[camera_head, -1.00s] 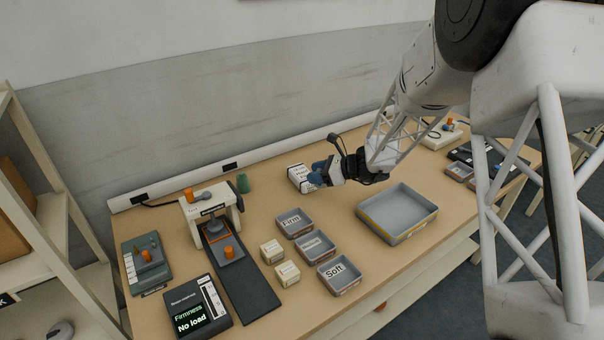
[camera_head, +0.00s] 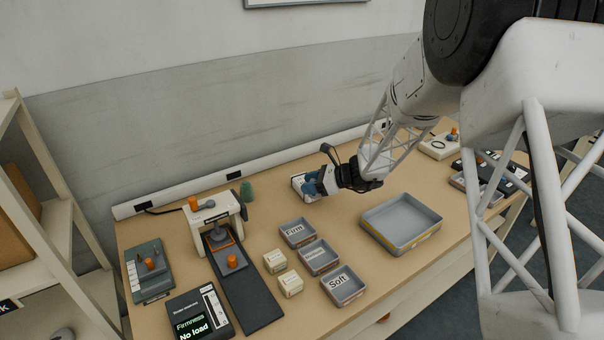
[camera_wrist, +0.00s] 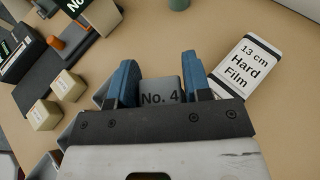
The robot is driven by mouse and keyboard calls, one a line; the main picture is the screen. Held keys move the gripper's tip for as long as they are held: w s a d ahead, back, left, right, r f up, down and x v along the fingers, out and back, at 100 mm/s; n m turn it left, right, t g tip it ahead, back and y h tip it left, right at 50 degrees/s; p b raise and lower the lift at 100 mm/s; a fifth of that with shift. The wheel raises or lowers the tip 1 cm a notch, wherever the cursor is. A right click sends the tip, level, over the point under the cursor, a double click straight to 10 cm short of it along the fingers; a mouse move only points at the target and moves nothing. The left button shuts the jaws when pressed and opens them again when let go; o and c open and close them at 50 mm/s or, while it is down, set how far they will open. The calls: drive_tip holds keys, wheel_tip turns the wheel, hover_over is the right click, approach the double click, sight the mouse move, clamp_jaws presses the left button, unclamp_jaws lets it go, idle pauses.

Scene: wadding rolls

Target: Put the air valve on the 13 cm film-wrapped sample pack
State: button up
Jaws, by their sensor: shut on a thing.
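My gripper (camera_wrist: 155,85) is shut on a grey block marked "No. 4" (camera_wrist: 160,92), which sits between its blue fingers in the wrist view. I cannot tell from its look whether this block is the air valve. The sample pack (camera_wrist: 243,67), a white box with black bands reading "13 cm Hard Film", lies on the table to the right of the fingers in the wrist view. The held block appears apart from the pack. In the head view my gripper (camera_head: 311,186) covers much of the pack (camera_head: 298,183), and the held block is hidden.
Grey trays marked "Firm" (camera_head: 297,233) and "Soft" (camera_head: 343,286) stand with a middle one (camera_head: 319,257). Two small cream boxes (camera_head: 275,261) are beside them. A large empty grey tray (camera_head: 400,224) is at right; the press (camera_head: 213,225) and firmness display (camera_head: 197,318) are at left.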

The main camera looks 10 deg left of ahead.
drive_tip(key=w+a, duration=0.2)
drive_tip(key=w, duration=0.2)
drive_tip(key=w+a, duration=0.1)
drive_tip(key=w, duration=0.3)
drive_tip(key=w+a+f, duration=0.1)
drive_tip(key=w+a, duration=0.1)
drive_tip(key=w, duration=0.2)
drive_tip(key=shift+w+a+f, duration=0.1)
drive_tip(key=shift+w+a, duration=0.15)
drive_tip(key=shift+a, duration=0.05)
drive_tip(key=shift+f, duration=0.15)
drive_tip(key=shift+f, duration=1.65)
drive_tip(key=shift+f, duration=0.1)
drive_tip(key=o, duration=1)
drive_tip(key=shift+d+r, duration=0.2)
drive_tip(key=v, duration=1.1)
drive_tip(key=shift+d, duration=0.3)
